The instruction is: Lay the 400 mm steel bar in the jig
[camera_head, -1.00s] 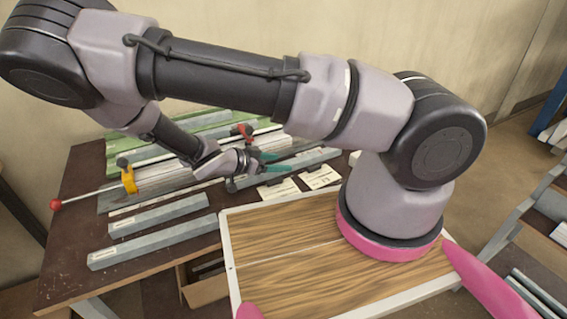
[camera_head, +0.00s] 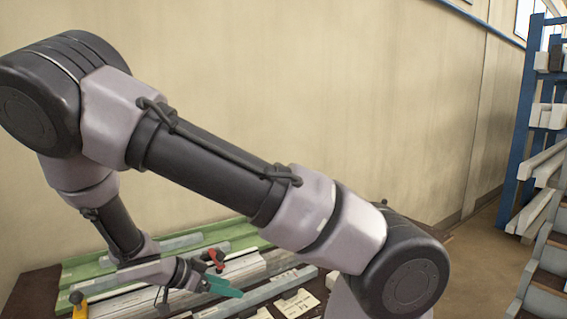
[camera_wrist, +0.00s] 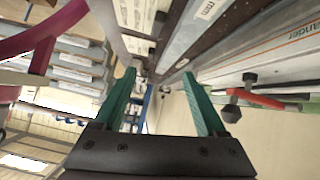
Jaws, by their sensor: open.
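My gripper (camera_head: 222,288) is low over the bench in the head view, its teal fingers apart. In the wrist view the two teal fingers (camera_wrist: 160,95) are spread with nothing between them. A grey bar (camera_head: 283,284) with a white label lies just beyond and right of the fingers in the head view. Labelled grey bars (camera_wrist: 195,25) also show at the top of the wrist view. I cannot read a length, so I cannot tell which is the 400 mm bar. The jig, a pale metal profile (camera_head: 243,266) with a red-handled clamp (camera_head: 213,258), lies behind the gripper, partly hidden.
A green rail (camera_head: 95,266) runs along the back of the bench near the wall. White label cards (camera_head: 297,303) lie right of the gripper. A blue rack (camera_head: 522,130) stands at the far right.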

